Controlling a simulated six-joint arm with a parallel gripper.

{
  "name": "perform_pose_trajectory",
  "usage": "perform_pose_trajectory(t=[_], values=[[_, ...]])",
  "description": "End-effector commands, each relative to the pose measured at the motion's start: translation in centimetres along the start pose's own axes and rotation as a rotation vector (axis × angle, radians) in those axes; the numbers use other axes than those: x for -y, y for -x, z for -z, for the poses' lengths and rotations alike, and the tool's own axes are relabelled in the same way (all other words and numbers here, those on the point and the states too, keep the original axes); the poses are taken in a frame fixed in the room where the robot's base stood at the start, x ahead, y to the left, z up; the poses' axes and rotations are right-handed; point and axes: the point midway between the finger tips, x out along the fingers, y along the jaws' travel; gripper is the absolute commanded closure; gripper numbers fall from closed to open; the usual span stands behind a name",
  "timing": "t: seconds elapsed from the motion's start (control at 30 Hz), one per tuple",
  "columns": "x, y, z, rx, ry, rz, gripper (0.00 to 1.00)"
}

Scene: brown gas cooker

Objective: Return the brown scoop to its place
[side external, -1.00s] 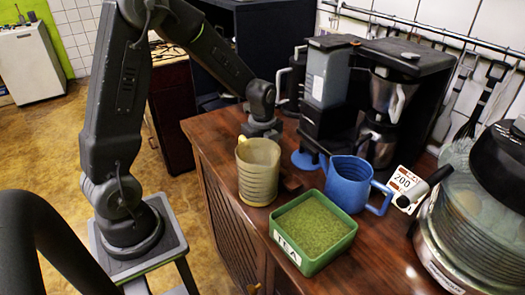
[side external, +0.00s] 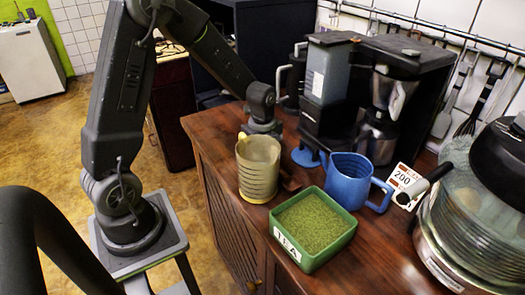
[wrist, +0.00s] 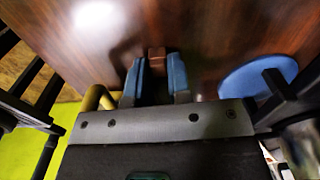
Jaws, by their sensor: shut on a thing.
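The brown scoop (wrist: 157,58) shows only as a small brown piece between the blue pads of my gripper (wrist: 157,76) in the wrist view. My gripper is shut on it, just above the wooden counter. In the side view a dark brown piece (side external: 290,182), probably the scoop, shows low beside the beige mug (side external: 258,168). The mug hides my fingertips there. Most of the scoop's shape is hidden, and I cannot tell whether it touches the counter.
A green tea box (side external: 314,223) and a blue jug (side external: 348,180) stand in front and to the right. A blue disc (wrist: 250,80) lies right of my gripper in the wrist view. A coffee machine (side external: 390,105) stands behind. The mug is close on the left.

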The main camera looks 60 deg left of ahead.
Motion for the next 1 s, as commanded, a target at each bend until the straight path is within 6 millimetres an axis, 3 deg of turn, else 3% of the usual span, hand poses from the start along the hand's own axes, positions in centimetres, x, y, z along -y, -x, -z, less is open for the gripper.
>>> perform_pose_trajectory(t=[0.23,0.27,0.57,0.83,1.0], values=[[0.0,0.0,0.0,0.000,0.000,0.000,1.00],[0.0,0.0,0.0,0.000,0.000,0.000,0.80],[0.0,0.0,0.0,0.000,0.000,0.000,0.52],[0.0,0.2,0.0,0.000,0.000,0.001,0.52],[0.1,2.2,0.0,0.002,0.000,0.006,0.52]])
